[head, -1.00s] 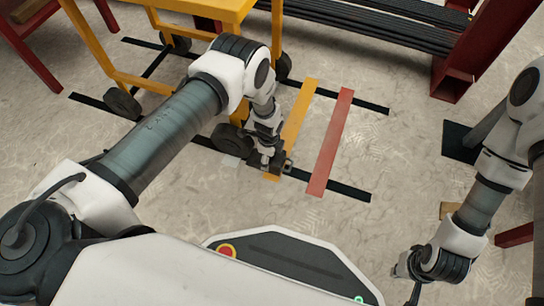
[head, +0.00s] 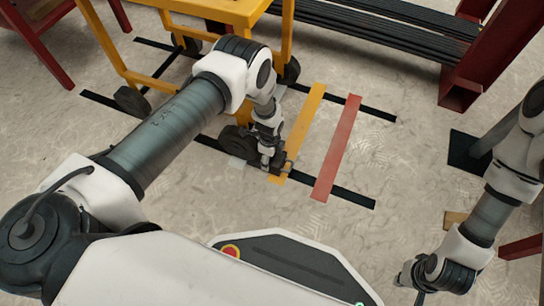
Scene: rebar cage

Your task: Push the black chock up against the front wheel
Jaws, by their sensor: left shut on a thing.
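A yellow cart (head: 212,8) stands at the top left on dark wheels. Its near wheel (head: 237,141), the one closest to my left gripper, rests by a long black floor strip (head: 345,195). My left gripper (head: 273,161) points down at the floor just right of this wheel. It is shut on the black chock (head: 284,167), which is small and mostly hidden by the fingers. The chock lies low over the near end of the yellow floor strip (head: 304,118). I cannot tell whether it touches the wheel. My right gripper (head: 411,284) hangs at the lower right, away from the cart, its fingers unclear.
A red floor strip (head: 337,147) lies right of the yellow one. Long dark bars (head: 370,30) lie at the back beside a red steel frame (head: 470,70). Another red frame (head: 35,45) stands at the far left. The floor between the red strip and my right arm is clear.

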